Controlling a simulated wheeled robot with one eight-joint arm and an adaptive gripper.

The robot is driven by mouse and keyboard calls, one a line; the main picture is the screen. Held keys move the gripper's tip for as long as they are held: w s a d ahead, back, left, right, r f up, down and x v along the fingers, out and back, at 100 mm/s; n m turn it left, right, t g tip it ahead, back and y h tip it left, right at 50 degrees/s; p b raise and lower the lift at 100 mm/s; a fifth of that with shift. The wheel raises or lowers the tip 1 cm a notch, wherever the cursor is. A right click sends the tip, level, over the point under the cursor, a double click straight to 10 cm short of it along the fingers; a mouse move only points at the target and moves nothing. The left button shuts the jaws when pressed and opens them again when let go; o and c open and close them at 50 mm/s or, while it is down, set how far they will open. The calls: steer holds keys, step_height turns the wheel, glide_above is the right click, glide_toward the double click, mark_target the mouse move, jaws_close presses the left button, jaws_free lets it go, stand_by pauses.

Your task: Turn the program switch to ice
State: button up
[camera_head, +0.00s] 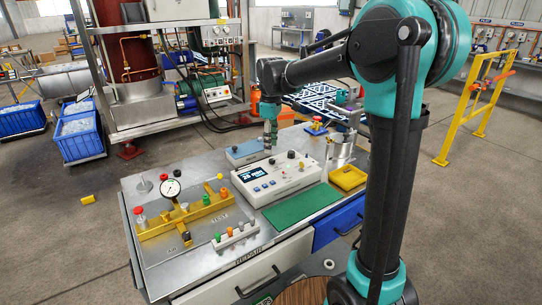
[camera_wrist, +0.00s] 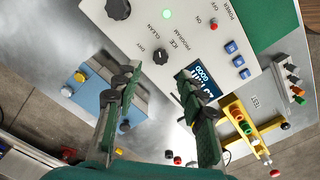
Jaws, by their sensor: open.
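The white control box (camera_head: 277,180) stands on the metal bench and also shows in the wrist view (camera_wrist: 225,50). In the wrist view a small round black knob (camera_wrist: 160,56) sits by the printed words PROGRAM, ICE, CLEAN and DRY. Which word it points at is too small to tell. My gripper (camera_head: 270,128) hangs above the back of the box, near the blue box. In the wrist view my gripper (camera_wrist: 154,82) is open and empty, its fingers on either side of the knob in the picture and apart from it.
A blue box (camera_head: 245,151) stands behind the white box. A yellow manifold with a gauge (camera_head: 170,188) and a strip of coloured knobs (camera_head: 235,235) stand to the left. A green mat (camera_head: 302,206) lies in front, and a yellow tray (camera_head: 348,177) sits to the right.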

mark_target(271, 159)
steer(key=shift+f, duration=2.7)
steer(key=shift+c, duration=0.3)
jaws_close()
